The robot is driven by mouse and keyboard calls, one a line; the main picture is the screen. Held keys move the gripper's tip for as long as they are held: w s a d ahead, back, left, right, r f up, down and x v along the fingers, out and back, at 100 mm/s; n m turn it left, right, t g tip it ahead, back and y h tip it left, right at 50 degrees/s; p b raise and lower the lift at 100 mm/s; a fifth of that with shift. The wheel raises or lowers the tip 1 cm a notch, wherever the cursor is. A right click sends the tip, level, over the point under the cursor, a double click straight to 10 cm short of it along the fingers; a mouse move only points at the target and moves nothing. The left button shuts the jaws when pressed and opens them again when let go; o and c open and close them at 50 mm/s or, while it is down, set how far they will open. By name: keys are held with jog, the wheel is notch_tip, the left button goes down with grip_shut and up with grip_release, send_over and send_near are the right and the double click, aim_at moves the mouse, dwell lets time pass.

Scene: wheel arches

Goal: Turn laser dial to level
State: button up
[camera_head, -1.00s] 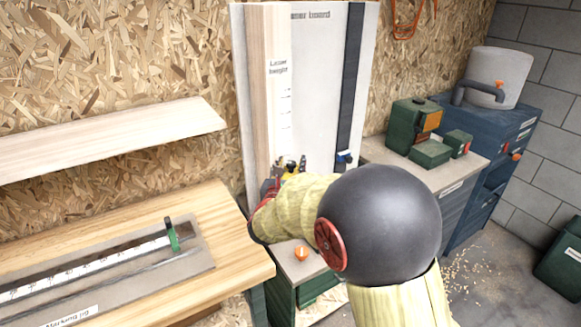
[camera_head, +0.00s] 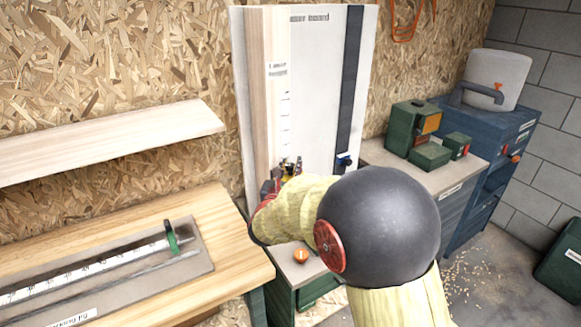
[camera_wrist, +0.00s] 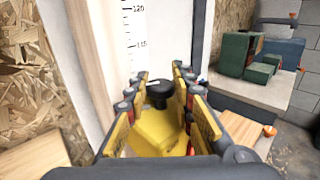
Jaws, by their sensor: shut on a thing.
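The laser (camera_wrist: 152,133) is a yellow body with a black round dial (camera_wrist: 160,93) on top, seen in the wrist view between my fingers. A white mark shows on the dial, but its setting cannot be read. My gripper (camera_wrist: 158,100) is shut, with its fingers on either side of the dial. The laser is in front of the white board (camera_wrist: 118,50), whose printed scale shows 120 and 115 above it. In the head view, my gripper (camera_head: 284,172) is at the board's lower part and mostly hides the laser.
A wooden bench (camera_head: 225,215) with a marking jig and green slider is at left, below a wooden shelf (camera_head: 110,140). An orange knob (camera_head: 301,255) sits on a low green cabinet under my arm. Green boxes (camera_head: 415,118) stand on a grey counter at right.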

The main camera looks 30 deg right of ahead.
jog(key=shift+p, duration=0.35)
grip_shut()
jog(key=m+g+h+p, duration=0.2)
jog(key=shift+w+a+r+g, duration=0.1)
jog(key=shift+w+a+g, duration=0.05)
jog(key=shift+g, duration=0.15)
jog(key=m+g+h+p, duration=0.3)
jog(key=g+p, duration=0.1)
jog(key=shift+m+g, duration=0.4)
jog(key=m+g+p, duration=0.2)
jog(key=m+g, duration=0.1)
jog(key=g, duration=0.1)
jog(key=m+g+h+p, duration=0.1)
jog(key=m+g+p, duration=0.1)
jog(key=g, duration=0.3)
jog(key=shift+m+p, duration=0.4)
jog(key=shift+p, duration=0.4)
jog(key=shift+g, duration=0.3)
jog(key=o, duration=1)
grip_release()
jog(key=shift+o, duration=0.3)
